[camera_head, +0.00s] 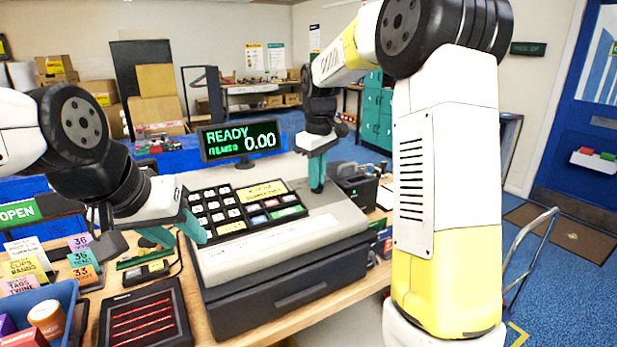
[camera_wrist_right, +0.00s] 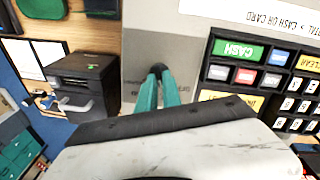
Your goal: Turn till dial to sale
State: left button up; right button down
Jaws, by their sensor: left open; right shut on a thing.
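The till (camera_head: 270,250) is a grey and black register on the wooden counter, with a keypad (camera_head: 235,210) and a display (camera_head: 240,140) that reads READY and 0.00. My right gripper (camera_head: 317,188) points down at the till's top, right of the keypad. In the right wrist view its teal fingers (camera_wrist_right: 159,84) are close together on the small dark dial (camera_wrist_right: 157,68), which they mostly hide. I cannot tell which setting the dial points to; the small lettering beside it is unreadable. My left gripper (camera_head: 175,232) is open and empty near the till's left edge.
A black card printer (camera_head: 357,190) stands right of the till. The till's front ledge is clear.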

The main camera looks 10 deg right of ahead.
jog(key=c, duration=1.5)
grip_release()
jog(key=shift+s+f, duration=0.15)
jog(key=shift+f, duration=0.05)
jog(key=shift+r, duration=0.1)
jog(key=shift+r, duration=0.15)
jog(key=r, duration=0.7)
jog(key=shift+s+r, duration=0.2)
jog(key=shift+s, duration=0.15)
jog(key=s+d+r+m+t+y, duration=0.1)
jog(key=s+m, duration=0.1)
jog(key=s, duration=0.5)
jog(key=s+d+r+m+t+y, duration=0.1)
jog(key=s+d+m, duration=0.1)
jog(key=s, duration=0.5)
jog(key=s+f+m+t, duration=0.1)
jog(key=s, duration=0.3)
jog(key=s+f+m+t, duration=0.1)
jog(key=s+f, duration=0.1)
jog(key=s, duration=0.2)
jog(key=s+f+m, duration=0.1)
jog(key=s+f, duration=0.1)
jog(key=s, duration=0.2)
jog(key=shift+s+a+f+m+t, duration=0.2)
jog(key=shift+a+m+t, duration=0.1)
jog(key=shift+m+t, duration=0.1)
